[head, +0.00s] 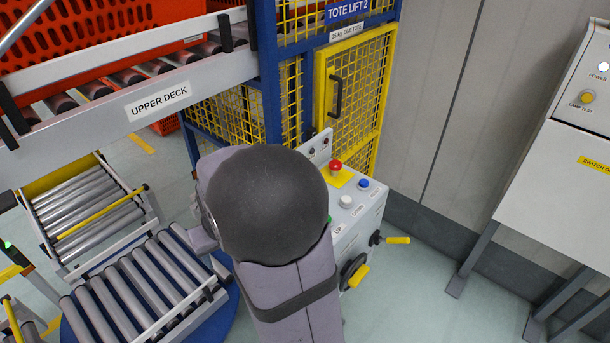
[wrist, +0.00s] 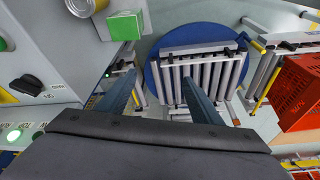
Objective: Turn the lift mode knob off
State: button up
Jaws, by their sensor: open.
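In the wrist view a black knob (wrist: 28,87) sits on a pale panel at the left, with small labels beside it. The labels are too small to read surely, so I cannot tell whether it is the lift mode knob or how it is set. My gripper (wrist: 160,77) is open and empty, its two blue-grey fingers apart over the background rollers. The knob is left of the fingers and not between them. In the head view my arm hides the gripper and part of a grey control box (head: 371,212). A black rotary with a yellow handle (head: 360,276) shows on its front.
The box carries a red button (head: 336,166), a blue button (head: 364,183) and a yellow lever (head: 398,240). Rollers (head: 140,285) lie left of my arm. Open floor lies right of the box.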

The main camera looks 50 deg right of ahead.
jog(key=s+d+r+m+h, duration=0.1)
jog(key=s+d+r+m, duration=0.15)
jog(key=d, duration=1.05)
jog(key=s+d+r+m+h, duration=0.1)
jog(key=d+r+m, duration=0.25)
jog(key=d, duration=0.95)
jog(key=shift+w+p+x, duration=0.2)
jog(key=shift+p+x, duration=0.5)
jog(key=shift+x, duration=1)
jog(key=shift+w+p+x, duration=0.15)
jog(key=shift+p+x, duration=0.55)
jog(key=shift+x, duration=1)
jog(key=shift+a, duration=0.1)
jog(key=shift+r, duration=0.1)
jog(key=c, duration=1.1)
